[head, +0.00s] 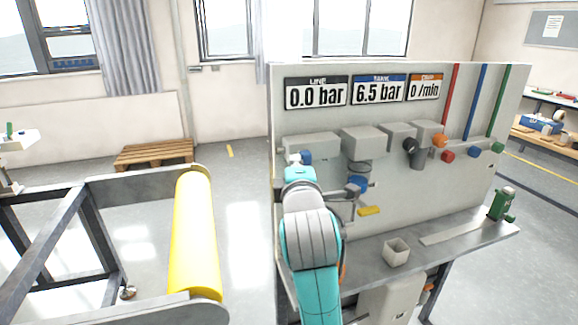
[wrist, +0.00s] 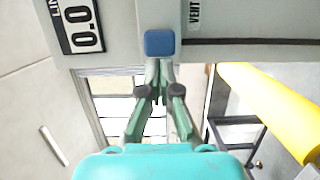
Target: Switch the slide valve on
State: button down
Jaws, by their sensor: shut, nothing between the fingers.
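A blue block (wrist: 159,43), which appears to be the slide valve's moving part, sits on a grey body in the wrist view. A label beside it reads VENT. In the head view a blue part (head: 306,157) shows at the left end of the panel, just beyond my wrist. My gripper (wrist: 158,72) is shut and empty, its fingertips close together just below the blue block. I cannot tell whether they touch it. My arm hides most of the gripper and the valve in the head view. The line display (head: 316,94) reads 0.0 bar.
The tank display (head: 378,89) reads 6.5 bar. Grey housings, a yellow lever (head: 369,211) and colored knobs stand right of my arm. A grey open box (head: 397,252) is on the bench shelf. A yellow roller (head: 193,235) stands at left, with open floor between.

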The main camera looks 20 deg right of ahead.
jog(key=shift+d, duration=0.1)
jog(key=shift+d, duration=3.15)
